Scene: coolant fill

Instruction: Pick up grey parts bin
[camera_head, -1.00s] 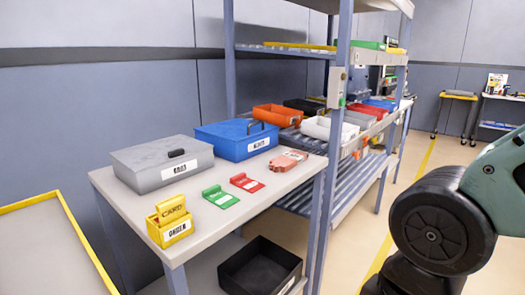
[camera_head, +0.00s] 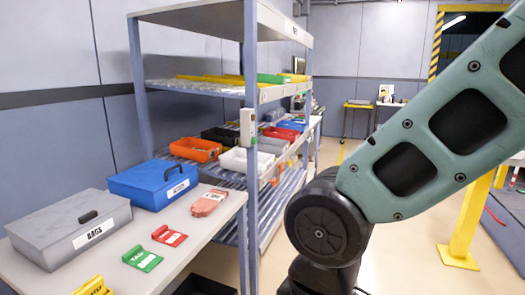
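A grey bin (camera_head: 271,146) sits on the middle level of the shelf rack, between a white bin (camera_head: 246,161) on its near side and a red bin (camera_head: 280,133) on its far side. It is small in the view and partly covered by its neighbours. My gripper is not in view. Only links of my arm show, at the right, well apart from the rack.
An orange bin (camera_head: 196,149), a black bin (camera_head: 222,135) and a blue bin (camera_head: 294,125) share that level. A rack post (camera_head: 249,120) stands in front. A near table holds a grey lidded box (camera_head: 70,230) and blue box (camera_head: 152,184). Floor right of the rack is open.

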